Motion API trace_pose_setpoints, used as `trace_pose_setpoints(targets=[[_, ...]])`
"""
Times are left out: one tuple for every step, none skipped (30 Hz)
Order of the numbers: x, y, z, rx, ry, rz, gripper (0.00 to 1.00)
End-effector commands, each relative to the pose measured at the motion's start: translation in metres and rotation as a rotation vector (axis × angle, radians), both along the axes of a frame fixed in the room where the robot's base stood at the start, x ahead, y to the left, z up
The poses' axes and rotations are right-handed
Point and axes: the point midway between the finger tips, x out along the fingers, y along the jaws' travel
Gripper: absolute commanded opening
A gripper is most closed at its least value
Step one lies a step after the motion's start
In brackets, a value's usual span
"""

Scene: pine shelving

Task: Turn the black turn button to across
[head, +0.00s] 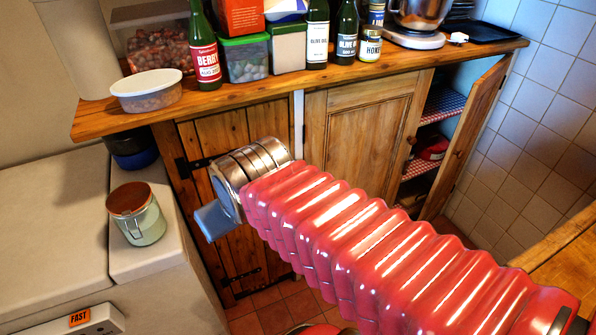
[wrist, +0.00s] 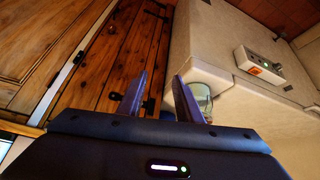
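A black fitting (wrist: 148,104), seemingly the upper hinge, shows behind the fingers on the plank door (wrist: 125,55).
A panelled door (head: 355,120) stands to the right, and an open door (head: 470,140) beyond it. Bottles and boxes crowd the wooden counter (head: 225,97). A lidded jar (head: 138,215) stands on the pale bench at left. Tiled floor shows below.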

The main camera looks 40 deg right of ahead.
Motion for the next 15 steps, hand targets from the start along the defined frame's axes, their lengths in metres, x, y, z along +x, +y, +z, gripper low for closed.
trace_pose_setpoints(targets=[[0.011, -0.010, -0.005, -0.014, -0.011, -0.016, 0.32], [0.018, -0.017, -0.007, -0.024, -0.022, -0.024, 0.32], [0.028, -0.025, -0.010, -0.039, -0.037, -0.033, 0.32], [0.035, -0.032, -0.012, -0.049, -0.050, -0.040, 0.32], [0.043, -0.039, -0.014, -0.060, -0.061, -0.045, 0.32], [0.052, -0.048, -0.017, -0.075, -0.078, -0.053, 0.32], [0.058, -0.055, -0.020, -0.085, -0.090, -0.057, 0.32], [0.065, -0.062, -0.022, -0.095, -0.102, -0.062, 0.32], [0.073, -0.071, -0.025, -0.109, -0.116, -0.066, 0.32], [0.078, -0.078, -0.028, -0.118, -0.128, -0.071, 0.32], [0.084, -0.084, -0.031, -0.128, -0.139, -0.073, 0.32], [0.091, -0.094, -0.035, -0.141, -0.154, -0.077, 0.32], [0.096, -0.100, -0.037, -0.149, -0.165, -0.079, 0.32], [0.101, -0.107, -0.041, -0.158, -0.176, -0.080, 0.32], [0.108, -0.115, -0.045, -0.170, -0.189, -0.083, 0.32]])
